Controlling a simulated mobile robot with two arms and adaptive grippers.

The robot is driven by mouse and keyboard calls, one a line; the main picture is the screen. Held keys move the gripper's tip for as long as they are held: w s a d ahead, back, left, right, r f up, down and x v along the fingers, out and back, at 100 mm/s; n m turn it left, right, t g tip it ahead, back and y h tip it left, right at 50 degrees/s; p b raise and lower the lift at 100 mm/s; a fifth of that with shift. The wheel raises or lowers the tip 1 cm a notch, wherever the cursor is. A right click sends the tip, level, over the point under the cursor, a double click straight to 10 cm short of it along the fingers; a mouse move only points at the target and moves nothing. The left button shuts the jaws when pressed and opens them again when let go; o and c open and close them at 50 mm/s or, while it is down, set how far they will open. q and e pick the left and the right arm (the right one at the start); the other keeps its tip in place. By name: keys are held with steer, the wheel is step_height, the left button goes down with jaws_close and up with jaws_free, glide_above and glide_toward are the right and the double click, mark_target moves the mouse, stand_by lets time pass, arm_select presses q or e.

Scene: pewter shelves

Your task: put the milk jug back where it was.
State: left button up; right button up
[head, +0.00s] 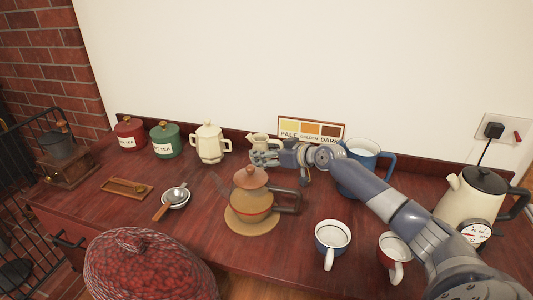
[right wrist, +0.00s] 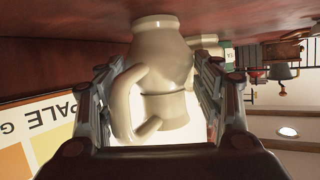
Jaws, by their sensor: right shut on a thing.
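The milk jug (head: 258,141), small and cream-coloured, is at the back of the red-brown wooden counter, left of the colour chart. My right gripper (head: 262,157) reaches it from the right and is shut on it, partly covering its lower body. In the right wrist view, which is upside down, the jug (right wrist: 162,60) and its looped handle (right wrist: 127,100) are between the fingers of the right gripper (right wrist: 160,75). Its base is at or very near the wood; I cannot tell if it touches. My left gripper is not in view.
A glass teapot (head: 252,195) on a round mat (head: 252,230) stands in front of the jug. A cream pot (head: 209,145) is left of it. The colour chart (head: 311,129) and a blue jug (head: 366,158) are to the right. Mugs (head: 332,240) stand near the front.

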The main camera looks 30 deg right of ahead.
steer(key=o, duration=1.3)
steer(key=shift+o, duration=0.4)
steer(key=shift+r, duration=0.1)
steer(key=shift+s, duration=0.2)
steer(key=v, duration=0.9)
steer(key=shift+b, duration=0.35)
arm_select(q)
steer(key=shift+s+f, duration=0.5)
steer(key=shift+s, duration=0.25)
arm_select(e)
steer(key=shift+v, duration=1.3)
steer(key=shift+r, duration=0.1)
